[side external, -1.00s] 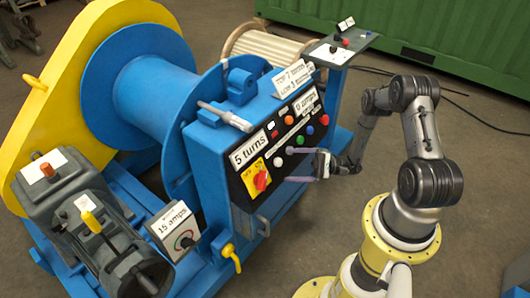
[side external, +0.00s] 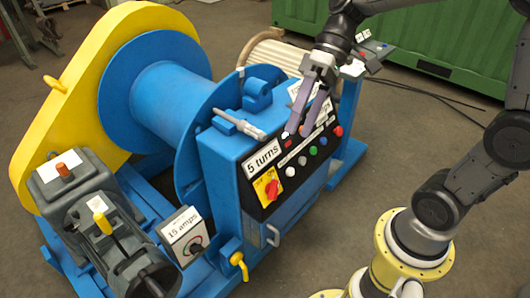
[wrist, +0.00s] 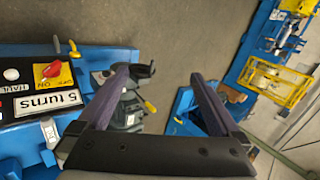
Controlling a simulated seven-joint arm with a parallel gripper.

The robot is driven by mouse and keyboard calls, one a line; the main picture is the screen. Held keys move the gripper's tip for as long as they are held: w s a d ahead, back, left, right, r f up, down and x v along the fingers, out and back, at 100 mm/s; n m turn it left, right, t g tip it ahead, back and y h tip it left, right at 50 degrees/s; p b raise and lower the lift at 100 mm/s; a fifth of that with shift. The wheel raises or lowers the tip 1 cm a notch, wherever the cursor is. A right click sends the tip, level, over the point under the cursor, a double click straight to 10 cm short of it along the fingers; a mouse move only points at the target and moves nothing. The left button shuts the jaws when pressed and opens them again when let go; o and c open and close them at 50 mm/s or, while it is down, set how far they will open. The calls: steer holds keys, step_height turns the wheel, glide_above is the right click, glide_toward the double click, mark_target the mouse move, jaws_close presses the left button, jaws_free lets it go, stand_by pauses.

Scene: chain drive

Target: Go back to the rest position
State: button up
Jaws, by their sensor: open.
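My gripper (side external: 307,112) is open and empty. In the side external view its two purple-grey fingers point down in front of the upper part of the winch's black control panel (side external: 277,204). I cannot tell how far they are from it. The wrist view shows the two fingers (wrist: 160,100) spread apart with nothing between them. The panel carries a red rotary switch on a yellow plate (side external: 268,186), several coloured buttons and a "5 turns" label (side external: 262,159). The label also shows in the wrist view (wrist: 45,103). My gripper hides part of the upper labels.
The blue drum (side external: 170,95) and yellow guard (side external: 60,110) stand to the left. A green container (side external: 440,45) stands behind. Floor (side external: 400,140) to the right is bare except for cables.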

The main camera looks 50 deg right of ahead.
steer(key=s+d+r+t+h, duration=0.15)
steer(key=s+t+h, duration=0.3)
steer(key=s, duration=0.55)
steer(key=d+f+m+t+h, duration=0.1)
steer(key=d+f+h, duration=0.1)
steer(key=d, duration=0.4)
steer(key=shift+s+f+m+t+h, duration=0.3)
steer(key=shift+s+f+t+h, duration=0.1)
steer(key=shift+h, duration=0.25)
